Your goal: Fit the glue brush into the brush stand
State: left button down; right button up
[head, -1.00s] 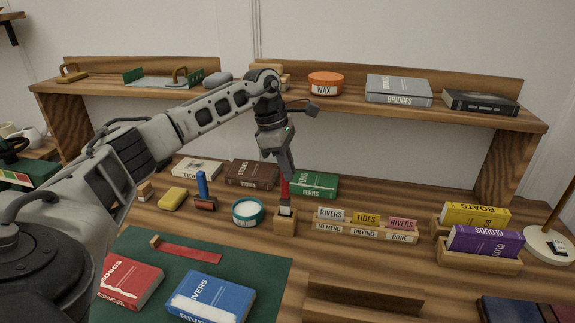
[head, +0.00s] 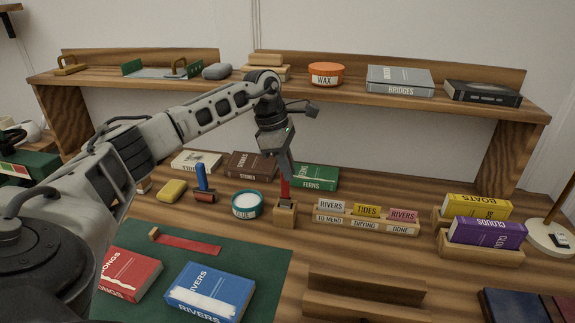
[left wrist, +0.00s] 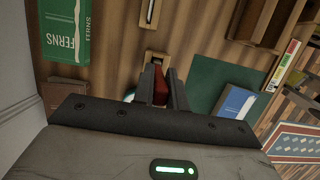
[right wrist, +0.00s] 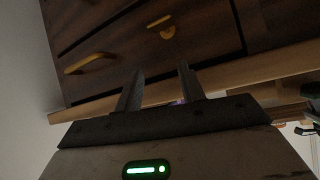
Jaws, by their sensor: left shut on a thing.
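My left gripper (head: 287,172) is shut on the red handle of the glue brush (head: 285,187). It holds the brush upright, head down, over the small wooden brush stand (head: 285,218). The brush's lower end is at the top of the stand; how deep it sits in the opening I cannot tell. In the left wrist view the red handle (left wrist: 160,92) is between the fingers, with the stand (left wrist: 157,58) just beyond. My right gripper (right wrist: 160,92) is open and empty in the right wrist view, facing a dark wooden drawer front.
A teal-rimmed jar (head: 247,205) stands left of the brush stand, and a labelled card holder (head: 366,225) close on its right. A green book (head: 316,178) lies behind. The shelf (head: 330,94) spans above. A green mat (head: 255,265) with books is in front.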

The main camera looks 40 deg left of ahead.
pick_arm(q)
jog(key=shift+f+b, duration=0.6)
jog(key=shift+f, duration=0.6)
pick_arm(e)
jog(key=shift+f, duration=0.65)
pick_arm(q)
jog(key=c, duration=1.3)
grip_release()
jog(key=shift+c, duration=0.2)
jog(key=shift+a+r, duration=0.2)
jog(key=shift+r, duration=0.45)
jog(key=v, duration=1.4)
jog(key=shift+r+p, duration=0.35)
jog(key=shift+p, duration=0.05)
pick_arm(e)
jog(key=shift+a+r, duration=0.1)
jog(key=shift+r, duration=0.6)
pick_arm(q)
jog(key=shift+s+f, duration=0.1)
jog(key=shift+s, duration=0.1)
